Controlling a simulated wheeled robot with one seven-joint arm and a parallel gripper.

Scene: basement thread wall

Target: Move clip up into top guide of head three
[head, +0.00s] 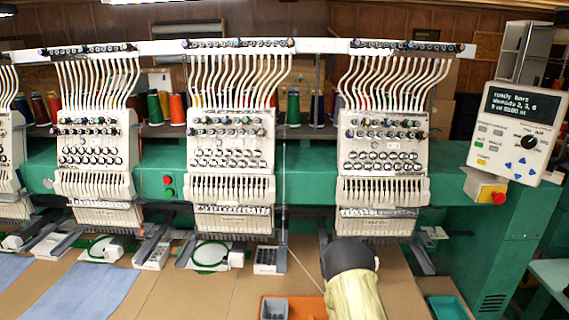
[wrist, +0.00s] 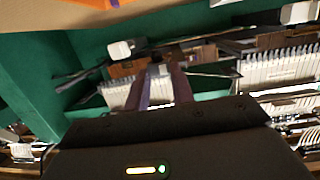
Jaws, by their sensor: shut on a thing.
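In the head view the rightmost head (head: 383,150) is in full view, with a row of guides (head: 405,46) along its top bar. I cannot tell by number which head is head three. My dark wrist (head: 350,257) is low in front of this head's lower edge and hides my fingers there. In the wrist view my gripper (wrist: 160,88) is shut on a small pale piece, probably the clip (wrist: 156,71); its shape is unclear. A thin white thread (head: 285,190) hangs between the two right heads, then slants down right toward my arm.
A control panel (head: 514,132) stands at the right above a red stop button (head: 498,198). An orange tray (head: 292,308) and a teal tray (head: 447,307) lie on the tan table. Grey arms and hoops stick out below the heads. Thread cones (head: 177,108) stand behind.

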